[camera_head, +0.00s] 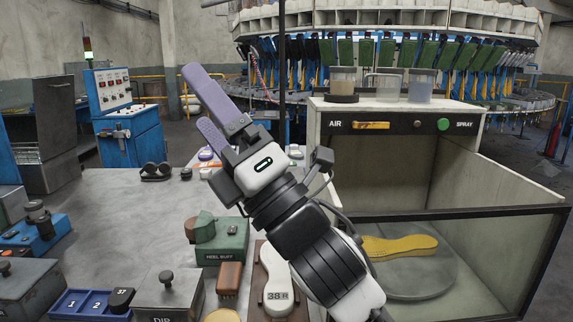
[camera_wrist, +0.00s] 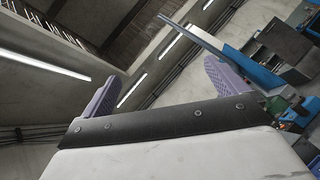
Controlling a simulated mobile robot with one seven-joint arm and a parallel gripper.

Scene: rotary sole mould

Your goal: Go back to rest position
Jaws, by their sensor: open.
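My gripper (camera_head: 207,108) is raised above the workbench in the head view, pointing up and to the left. Its two purple fingers are spread apart with nothing between them. In the wrist view both fingers of my gripper (camera_wrist: 160,92) show at the left and right, with ceiling and lamps between and beyond them. The arm behind it hides part of the bench and the left edge of the spray booth.
The grey bench (camera_head: 120,215) carries a green heel-buff block (camera_head: 221,243), a brush (camera_head: 229,278), a 38 R sole form (camera_head: 278,285) and a blue tray (camera_head: 88,303). A spray booth (camera_head: 490,170) stands right, with a yellow sole (camera_head: 398,245) inside. A blue control cabinet (camera_head: 130,135) stands behind.

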